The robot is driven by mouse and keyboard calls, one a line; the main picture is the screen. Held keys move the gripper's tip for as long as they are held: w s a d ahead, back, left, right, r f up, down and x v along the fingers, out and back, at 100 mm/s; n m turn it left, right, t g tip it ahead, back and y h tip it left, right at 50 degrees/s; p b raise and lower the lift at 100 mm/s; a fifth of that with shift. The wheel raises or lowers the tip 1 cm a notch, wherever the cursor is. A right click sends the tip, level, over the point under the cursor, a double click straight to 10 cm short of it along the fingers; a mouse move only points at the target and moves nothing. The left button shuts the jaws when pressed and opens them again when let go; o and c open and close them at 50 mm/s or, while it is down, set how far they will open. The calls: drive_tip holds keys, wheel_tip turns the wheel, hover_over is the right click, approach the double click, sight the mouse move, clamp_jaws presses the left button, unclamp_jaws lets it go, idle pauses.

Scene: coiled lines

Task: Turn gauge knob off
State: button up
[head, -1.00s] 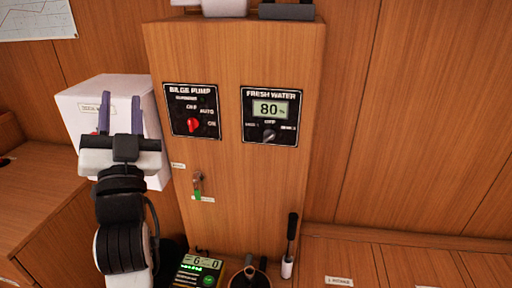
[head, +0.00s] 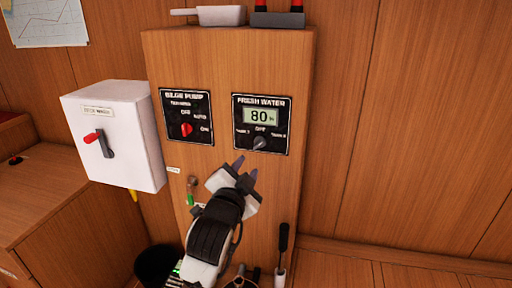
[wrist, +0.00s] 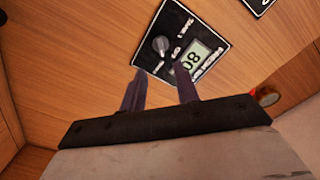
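The fresh water panel (head: 282,107) is black, with a gauge reading 80 %. Its grey gauge knob (head: 260,143) sits below the OFF label, between the two tank labels. The knob's exact pointing is too small to tell. My gripper (head: 246,168) is open and empty, just below the panel and apart from the knob. In the wrist view the knob (wrist: 161,43) shows beyond the fingertips, roughly in line with the gap between them (wrist: 158,76). The fresh water panel is partly covered by a finger there.
The bilge pump panel (head: 186,117) with a red knob is to the left. A white switch box (head: 117,138) juts from the wall farther left. A small green-tipped fitting (head: 190,194) and a black-handled tool (head: 283,245) are nearby. The wall at right is clear.

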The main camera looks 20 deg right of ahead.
sight(258, 146)
drive_tip(key=p+x, duration=0.2)
drive_tip(key=x, duration=0.8)
drive_tip(key=shift+w+d+p, duration=0.15)
drive_tip(key=shift+p, duration=0.15)
clamp_jaws()
